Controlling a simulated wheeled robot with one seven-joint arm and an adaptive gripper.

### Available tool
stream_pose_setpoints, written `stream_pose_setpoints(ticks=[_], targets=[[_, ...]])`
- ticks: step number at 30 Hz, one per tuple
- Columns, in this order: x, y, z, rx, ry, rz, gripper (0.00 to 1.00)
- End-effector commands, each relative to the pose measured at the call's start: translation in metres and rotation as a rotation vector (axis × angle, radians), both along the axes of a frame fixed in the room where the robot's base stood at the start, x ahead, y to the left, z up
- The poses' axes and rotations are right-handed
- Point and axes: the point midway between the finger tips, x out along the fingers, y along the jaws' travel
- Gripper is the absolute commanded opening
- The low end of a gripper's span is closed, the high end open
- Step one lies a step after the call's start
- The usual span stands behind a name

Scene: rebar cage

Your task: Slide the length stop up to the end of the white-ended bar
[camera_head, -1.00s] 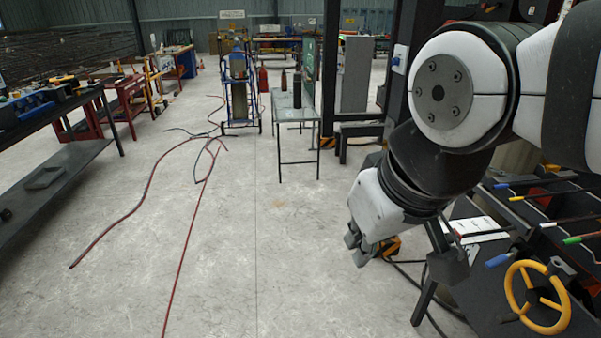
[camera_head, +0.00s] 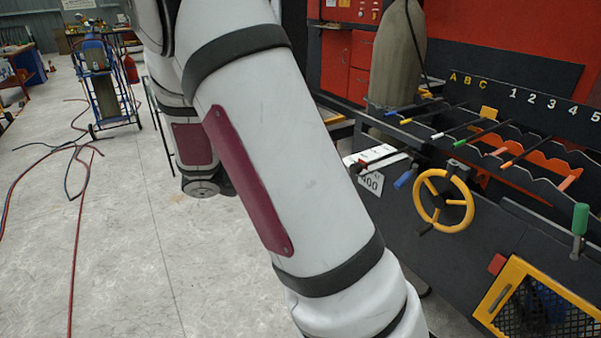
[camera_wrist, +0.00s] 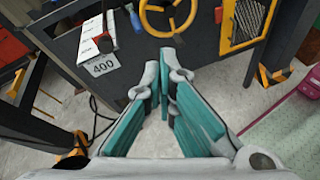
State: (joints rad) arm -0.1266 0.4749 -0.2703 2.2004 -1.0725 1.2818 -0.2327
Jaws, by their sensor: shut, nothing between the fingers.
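The white-ended bar lies among several colour-ended bars on the dark bench, its white end (camera_head: 437,136) facing left in the head view. What looks like the length stop, a small dark and red piece (camera_head: 361,167), sits at the white scale (camera_head: 376,153) above a "400" plate. It also shows in the wrist view as a red and dark piece (camera_wrist: 104,42) on the white scale. The bar's white end is apart from it, to the upper right. My gripper (camera_wrist: 165,72) is shut and empty in the wrist view, in front of the bench. My arm hides part of the head view.
A yellow handwheel (camera_head: 443,200) and a yellow mesh guard (camera_head: 530,300) are on the bench front. A blue handle (camera_head: 405,179) juts out near the scale. A green-topped lever (camera_head: 579,225) stands at right. The floor at left has loose hoses (camera_head: 75,235).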

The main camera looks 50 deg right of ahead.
Motion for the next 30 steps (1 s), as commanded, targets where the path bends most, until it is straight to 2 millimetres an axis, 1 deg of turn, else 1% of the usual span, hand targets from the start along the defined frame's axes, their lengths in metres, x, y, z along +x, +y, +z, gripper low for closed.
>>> stream_pose_setpoints(ticks=[1, 3, 7, 12, 17, 20, 30], targets=[[0.014, -0.008, -0.02, -0.048, 0.077, 0.037, 0.0], [0.029, -0.018, -0.033, -0.106, 0.164, 0.088, 0.0], [0.051, -0.031, -0.053, -0.19, 0.288, 0.164, 0.0], [0.066, -0.038, -0.066, -0.248, 0.373, 0.217, 0.0], [0.067, -0.049, -0.067, -0.258, 0.387, 0.226, 0.0], [0.062, -0.062, -0.066, -0.258, 0.386, 0.224, 0.0], [0.047, -0.127, -0.067, -0.256, 0.385, 0.223, 0.0]])
